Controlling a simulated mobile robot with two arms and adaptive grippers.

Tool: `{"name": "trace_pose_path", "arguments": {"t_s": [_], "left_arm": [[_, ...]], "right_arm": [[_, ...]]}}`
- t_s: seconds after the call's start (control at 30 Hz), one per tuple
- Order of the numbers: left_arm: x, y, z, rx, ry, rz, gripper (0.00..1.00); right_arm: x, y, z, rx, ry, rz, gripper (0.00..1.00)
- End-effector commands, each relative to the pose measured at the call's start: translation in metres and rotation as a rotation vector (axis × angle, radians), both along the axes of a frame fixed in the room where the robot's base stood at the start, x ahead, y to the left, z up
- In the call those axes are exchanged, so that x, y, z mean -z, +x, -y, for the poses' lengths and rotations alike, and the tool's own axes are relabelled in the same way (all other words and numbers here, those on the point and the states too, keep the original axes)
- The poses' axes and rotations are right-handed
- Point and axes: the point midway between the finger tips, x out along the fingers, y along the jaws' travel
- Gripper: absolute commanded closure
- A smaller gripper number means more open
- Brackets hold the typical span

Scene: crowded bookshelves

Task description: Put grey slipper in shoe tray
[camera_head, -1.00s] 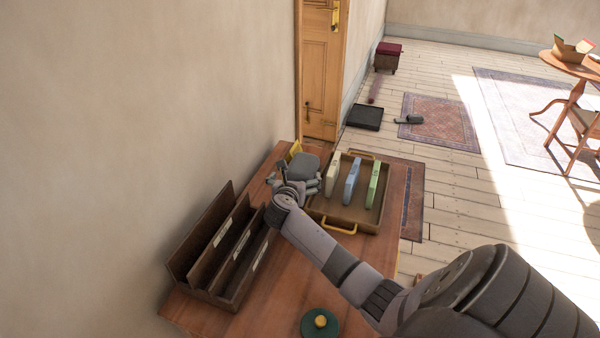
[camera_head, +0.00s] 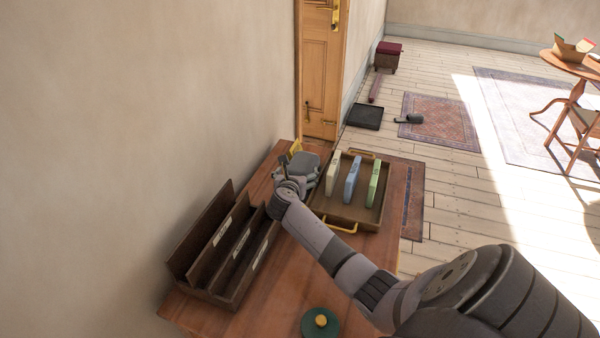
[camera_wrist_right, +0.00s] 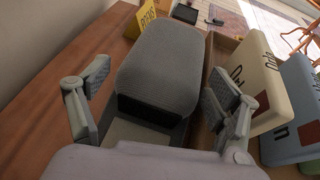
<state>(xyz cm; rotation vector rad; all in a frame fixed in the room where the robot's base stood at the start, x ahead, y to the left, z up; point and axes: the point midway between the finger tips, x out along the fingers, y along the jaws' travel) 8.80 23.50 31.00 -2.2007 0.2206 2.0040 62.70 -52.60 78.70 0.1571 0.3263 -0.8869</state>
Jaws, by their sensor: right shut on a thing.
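A grey slipper (camera_head: 310,160) with a rounded toe is at the far end of the wooden table, beside the wall. In the right wrist view the slipper (camera_wrist_right: 168,68) has its toe pointing away and its dark opening towards me. My right gripper (camera_head: 297,180) is shut on it, with a finger on either side in the wrist view (camera_wrist_right: 160,100). Whether the sole touches the table is unclear. A flat black shoe tray (camera_head: 365,117) lies on the floor past the table. A small dark grey shoe-like thing (camera_head: 410,118) lies to its right. My left gripper is out of view.
A wooden tray (camera_head: 340,225) with three upright books stands right of my gripper. A dark divided rack (camera_head: 225,245) is nearer on the left. A yellow sign (camera_wrist_right: 145,18) stands behind the slipper. A green lidded thing (camera_head: 320,322) is at the near edge. Floor between table and shoe tray looks clear.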

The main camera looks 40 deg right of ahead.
Motion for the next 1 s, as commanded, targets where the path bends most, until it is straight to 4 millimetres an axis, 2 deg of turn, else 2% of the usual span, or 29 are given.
{"name": "trace_pose_path", "arguments": {"t_s": [0.3,0.47,0.63,0.87,1.0], "left_arm": [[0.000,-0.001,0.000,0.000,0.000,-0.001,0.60],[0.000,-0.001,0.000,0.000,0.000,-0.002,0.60],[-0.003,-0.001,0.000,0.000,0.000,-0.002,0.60],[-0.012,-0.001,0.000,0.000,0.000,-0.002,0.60],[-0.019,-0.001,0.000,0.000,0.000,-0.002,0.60]], "right_arm": [[-0.001,0.000,0.000,0.000,-0.001,0.001,0.53],[-0.002,0.000,0.000,0.000,-0.002,0.001,0.53],[-0.012,0.001,0.000,-0.001,-0.002,0.003,0.53],[-0.050,0.001,0.001,0.000,-0.003,0.005,0.53],[-0.086,0.001,0.001,-0.001,-0.005,0.007,0.53]]}}
